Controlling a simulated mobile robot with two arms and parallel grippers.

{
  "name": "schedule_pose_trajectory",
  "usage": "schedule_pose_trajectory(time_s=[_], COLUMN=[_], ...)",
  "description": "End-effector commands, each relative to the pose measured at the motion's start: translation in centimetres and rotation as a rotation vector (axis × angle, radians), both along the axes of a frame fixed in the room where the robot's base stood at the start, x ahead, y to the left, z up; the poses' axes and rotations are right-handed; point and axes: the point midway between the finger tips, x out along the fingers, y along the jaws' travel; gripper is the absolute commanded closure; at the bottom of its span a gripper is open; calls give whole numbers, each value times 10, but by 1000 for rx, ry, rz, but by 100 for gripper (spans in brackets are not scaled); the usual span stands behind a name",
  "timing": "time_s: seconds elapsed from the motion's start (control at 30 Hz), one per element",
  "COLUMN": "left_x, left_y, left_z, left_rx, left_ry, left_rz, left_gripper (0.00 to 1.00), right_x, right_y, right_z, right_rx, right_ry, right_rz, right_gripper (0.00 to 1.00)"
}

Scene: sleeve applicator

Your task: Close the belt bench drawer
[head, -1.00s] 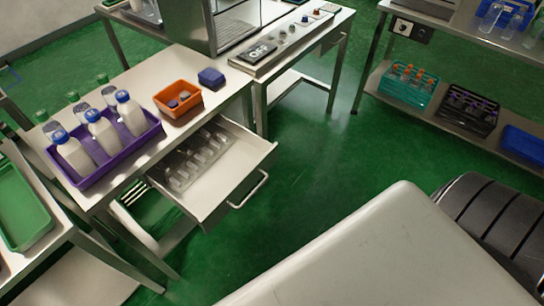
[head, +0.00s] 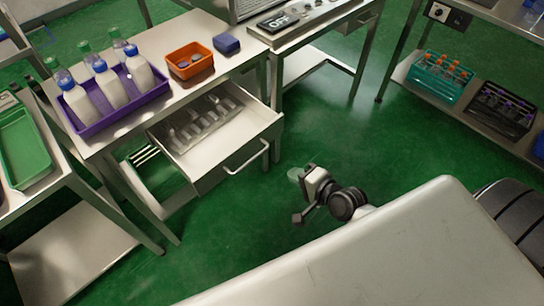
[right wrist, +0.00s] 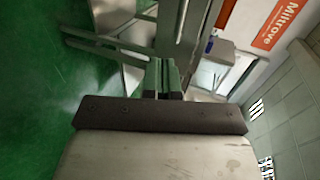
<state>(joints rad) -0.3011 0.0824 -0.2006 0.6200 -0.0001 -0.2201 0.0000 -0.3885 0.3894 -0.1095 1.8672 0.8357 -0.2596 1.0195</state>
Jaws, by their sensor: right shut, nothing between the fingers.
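The belt bench drawer (head: 222,150) is pulled out from under the bench top, with a bar handle (head: 246,158) on its front. Several clear pieces lie in a rack inside it. My right gripper (head: 304,194) is to the right of the drawer front in the head view, apart from the handle, over the green floor. In the right wrist view its fingers (right wrist: 165,78) are together and empty. My left gripper is not in view.
On the bench (head: 190,88) stand a purple tray (head: 112,116) of bottles, an orange bin (head: 190,64) and a blue box (head: 227,44). A shelf with tube racks (head: 443,76) stands at the right. The floor before the drawer is clear.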

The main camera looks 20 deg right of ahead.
Motion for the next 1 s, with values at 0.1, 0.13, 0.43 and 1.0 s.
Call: schedule_pose_trajectory(time_s=[0.1,0.13,0.43,1.0], left_x=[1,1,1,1], left_y=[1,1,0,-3], left_z=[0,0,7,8], left_rx=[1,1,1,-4], left_ry=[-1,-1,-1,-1], left_rz=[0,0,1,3], left_gripper=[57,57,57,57], right_x=[26,31,78,90], right_y=[9,12,28,33], right_z=[-9,-12,-15,-15], right_rx=[0,0,-2,-3], right_ry=[-2,-2,-2,0], right_rz=[-1,0,0,1], right_gripper=[100,100,100,100])
